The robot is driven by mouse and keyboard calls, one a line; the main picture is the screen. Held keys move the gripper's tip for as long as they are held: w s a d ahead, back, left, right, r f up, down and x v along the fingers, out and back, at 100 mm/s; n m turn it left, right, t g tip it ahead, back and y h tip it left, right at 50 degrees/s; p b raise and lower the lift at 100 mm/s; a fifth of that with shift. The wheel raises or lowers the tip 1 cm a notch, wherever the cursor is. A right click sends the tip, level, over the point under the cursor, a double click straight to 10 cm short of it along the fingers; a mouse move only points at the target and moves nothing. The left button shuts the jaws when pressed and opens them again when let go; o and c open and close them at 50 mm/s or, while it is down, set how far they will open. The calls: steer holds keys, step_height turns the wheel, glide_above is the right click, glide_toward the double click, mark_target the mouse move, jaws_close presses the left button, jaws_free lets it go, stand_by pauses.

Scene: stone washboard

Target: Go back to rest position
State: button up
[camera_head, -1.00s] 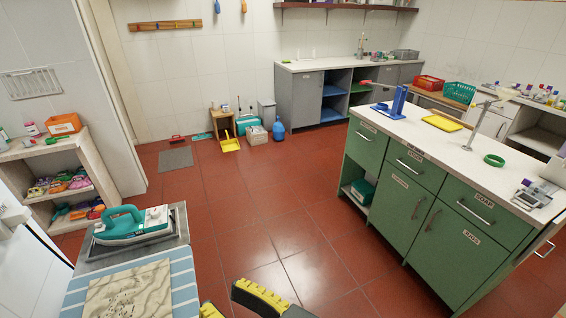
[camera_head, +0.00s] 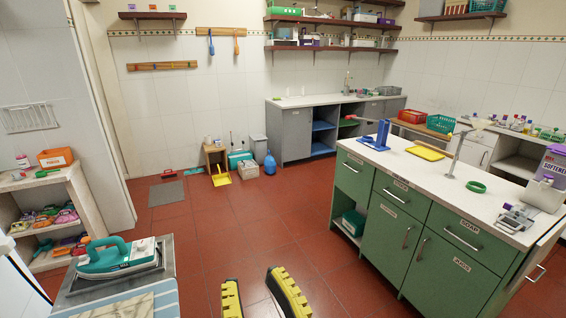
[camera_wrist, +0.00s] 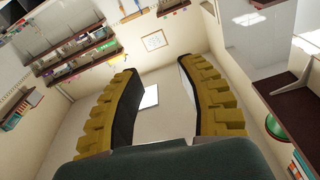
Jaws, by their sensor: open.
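My gripper (camera_head: 262,290) shows at the bottom middle of the head view, with its two yellow-and-black fingers spread apart above the red floor. In the wrist view my gripper (camera_wrist: 165,95) is open, with nothing between its fingers. Beyond the fingers, that view shows walls, shelves and a framed picture (camera_wrist: 154,41).
A green cabinet island (camera_head: 400,215) stands at the right. A small shelf unit (camera_head: 45,215) is at the left. The red floor (camera_head: 250,225) between them is clear.

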steer(key=s+d+r+m+t+h+p, duration=0.2)
steer(key=s+d+r+m+t+h, duration=0.25)
steer(key=d+r+h, duration=0.5)
step_height(320, 180, up, 28)
steer(key=w+y+p, duration=0.1)
steer(key=p, duration=2.8)
steer(key=shift+d+r, duration=0.15)
steer(key=shift+d, duration=0.05)
